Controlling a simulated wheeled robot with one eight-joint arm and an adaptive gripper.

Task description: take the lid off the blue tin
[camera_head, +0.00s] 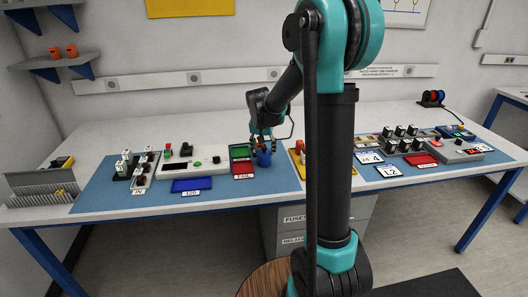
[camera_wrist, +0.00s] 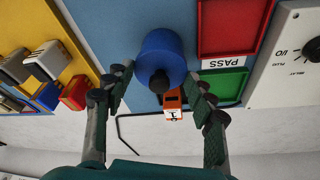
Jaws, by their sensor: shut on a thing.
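The blue tin (camera_head: 264,159) stands on the blue mat, just right of the red and green trays. In the wrist view, its round blue top (camera_wrist: 160,52) faces me, with a dark knob (camera_wrist: 159,82) on it. My gripper (camera_head: 264,143) is over the tin. In the wrist view, the fingers of my gripper (camera_wrist: 157,74) lie on either side of the blue top, shut on the lid at its rim. The seam between lid and tin is hidden, so I cannot tell whether they are apart.
An orange part with a white tag (camera_wrist: 173,105) is close beside the tin. A yellow board with blocks (camera_wrist: 62,75) lies on the other. Blue mat (camera_head: 270,183) shows in front.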

